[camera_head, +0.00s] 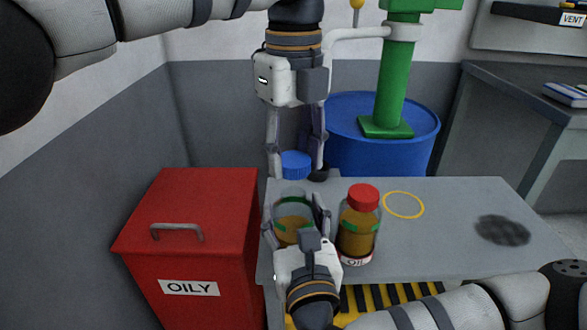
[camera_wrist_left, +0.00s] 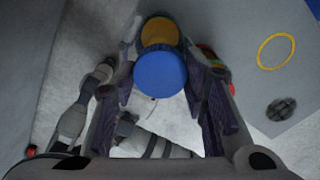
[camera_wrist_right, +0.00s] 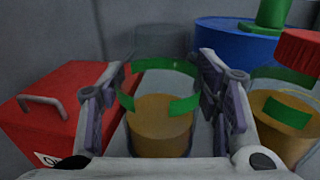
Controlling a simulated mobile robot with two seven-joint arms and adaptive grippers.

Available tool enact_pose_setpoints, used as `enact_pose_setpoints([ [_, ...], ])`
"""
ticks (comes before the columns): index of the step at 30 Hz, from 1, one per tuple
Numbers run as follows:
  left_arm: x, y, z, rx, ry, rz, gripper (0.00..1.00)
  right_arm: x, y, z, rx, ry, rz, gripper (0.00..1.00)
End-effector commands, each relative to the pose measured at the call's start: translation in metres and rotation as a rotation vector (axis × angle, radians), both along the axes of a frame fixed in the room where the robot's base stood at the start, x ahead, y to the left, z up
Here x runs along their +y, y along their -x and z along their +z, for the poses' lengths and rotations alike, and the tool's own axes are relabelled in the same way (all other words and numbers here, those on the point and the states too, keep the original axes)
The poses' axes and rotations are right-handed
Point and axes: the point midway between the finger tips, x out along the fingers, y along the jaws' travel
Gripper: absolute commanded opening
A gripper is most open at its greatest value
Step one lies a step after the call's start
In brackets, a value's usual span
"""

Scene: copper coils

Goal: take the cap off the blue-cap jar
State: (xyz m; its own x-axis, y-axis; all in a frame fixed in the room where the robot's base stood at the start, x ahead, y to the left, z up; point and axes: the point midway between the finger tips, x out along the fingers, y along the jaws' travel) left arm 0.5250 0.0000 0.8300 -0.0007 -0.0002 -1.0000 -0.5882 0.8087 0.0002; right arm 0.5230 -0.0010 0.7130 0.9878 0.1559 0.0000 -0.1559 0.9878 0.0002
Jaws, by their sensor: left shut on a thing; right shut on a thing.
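The blue cap (camera_head: 296,164) is between the fingers of my left gripper (camera_head: 297,174), which is shut on it. The cap is held above the jar, apart from it. It also shows in the left wrist view (camera_wrist_left: 160,74). The clear jar (camera_head: 292,228), with amber liquid and green marks, is upright at the table's left end. Its top is uncapped. My right gripper (camera_head: 294,220) is shut around the jar's sides from the front. The jar (camera_wrist_right: 160,125) also shows between the fingers in the right wrist view.
A red-capped jar (camera_head: 358,226) labelled OIL stands close to the right. A yellow ring (camera_head: 403,205) and a dark stain (camera_head: 502,230) mark the grey table (camera_head: 450,250). A red OILY bin (camera_head: 190,225) is on the left. A blue drum (camera_head: 352,125) stands behind.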

Motion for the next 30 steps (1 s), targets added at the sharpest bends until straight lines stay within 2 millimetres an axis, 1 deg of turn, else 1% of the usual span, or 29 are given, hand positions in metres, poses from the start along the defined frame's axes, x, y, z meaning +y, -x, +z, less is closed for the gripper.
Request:
enact_pose_setpoints([
  [2,0.0,0.0,0.003,0.001,-0.001,-0.001,0.06,0.0,0.0,0.0,0.001,0.0,0.001,0.0],
  [7,0.0,0.0,0.003,0.001,-0.002,-0.001,0.06,0.0,0.0,0.0,0.001,0.0,0.0,0.0],
  [8,0.0,0.0,0.003,0.002,-0.001,-0.001,0.06,0.0,0.0,0.0,0.001,0.0,0.0,0.64],
  [9,0.0,0.0,0.003,0.002,-0.001,-0.001,0.06,0.0,0.0,0.0,0.001,0.0,0.0,0.73],
  [10,0.0,0.0,0.003,0.002,-0.001,-0.001,0.06,0.0,0.0,0.0,0.001,0.0,0.0,0.8],
  [19,0.0,0.0,0.003,0.001,0.0,0.0,0.06,0.0,0.0,0.0,0.0,0.0,0.0,0.81],
  [22,0.0,0.0,0.003,0.001,0.0,0.0,0.06,-0.001,0.008,-0.001,0.001,0.0,0.001,0.81],
  [23,0.0,0.0,0.003,0.001,0.0,0.0,0.06,-0.001,0.013,-0.001,0.001,0.0,0.003,0.81],
  [26,0.0,0.0,0.003,0.001,0.0,0.0,0.06,-0.005,0.039,-0.001,0.003,-0.002,0.004,0.81],
  [30,0.0,0.0,0.003,0.001,0.0,0.0,0.06,-0.011,0.077,-0.001,0.005,-0.001,0.004,0.81],
])
